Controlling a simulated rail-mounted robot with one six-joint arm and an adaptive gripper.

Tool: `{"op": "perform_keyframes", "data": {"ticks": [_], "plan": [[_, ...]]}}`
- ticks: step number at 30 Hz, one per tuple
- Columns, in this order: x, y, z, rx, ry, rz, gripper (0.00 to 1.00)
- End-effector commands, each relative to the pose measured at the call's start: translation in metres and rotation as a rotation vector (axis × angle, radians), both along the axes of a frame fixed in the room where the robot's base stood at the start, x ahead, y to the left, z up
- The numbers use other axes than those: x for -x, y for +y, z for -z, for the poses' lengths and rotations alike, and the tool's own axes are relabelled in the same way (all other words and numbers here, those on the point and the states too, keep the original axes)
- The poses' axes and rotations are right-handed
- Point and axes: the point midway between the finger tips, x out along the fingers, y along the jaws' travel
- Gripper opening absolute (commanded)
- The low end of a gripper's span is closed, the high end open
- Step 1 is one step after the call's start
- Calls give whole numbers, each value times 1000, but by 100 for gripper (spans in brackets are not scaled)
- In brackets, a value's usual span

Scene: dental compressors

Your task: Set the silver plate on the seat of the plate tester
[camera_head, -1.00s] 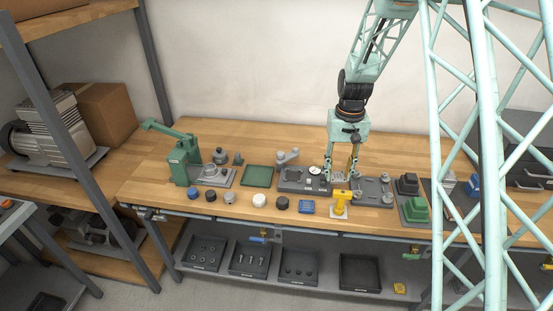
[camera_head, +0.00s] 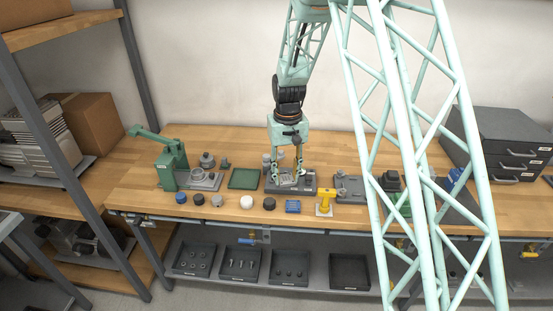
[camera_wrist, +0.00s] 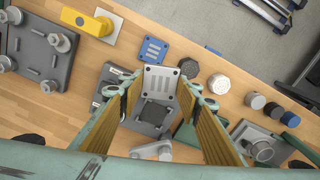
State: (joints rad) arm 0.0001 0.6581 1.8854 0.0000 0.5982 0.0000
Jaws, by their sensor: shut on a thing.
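The silver plate (camera_wrist: 160,79), pale with slots and corner holes, is held between the two fingertips of my gripper (camera_wrist: 160,86) in the wrist view. My gripper also shows in the head view (camera_head: 288,172), low over the plate tester. The plate tester (camera_head: 304,189) is a dark grey base on the bench. In the wrist view its dark square seat (camera_wrist: 157,115) shows just below the plate in the picture, partly covered by it. The plate looks above the tester; I cannot tell the exact gap or whether they touch.
A green tray (camera_head: 244,179) lies left, a grey fixture (camera_head: 349,187) right. Several round caps line the bench front. A grey lever part (camera_wrist: 150,149) is close behind the tester.

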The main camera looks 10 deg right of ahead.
Motion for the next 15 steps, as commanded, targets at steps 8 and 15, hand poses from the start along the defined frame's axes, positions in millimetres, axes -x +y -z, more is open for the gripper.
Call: {"op": "perform_keyframes", "data": {"ticks": [8, 15], "plan": [[-2, 0, -1, 0, 0, 6, 20], [-20, 0, -3, 0, 1, 49, 20]]}}
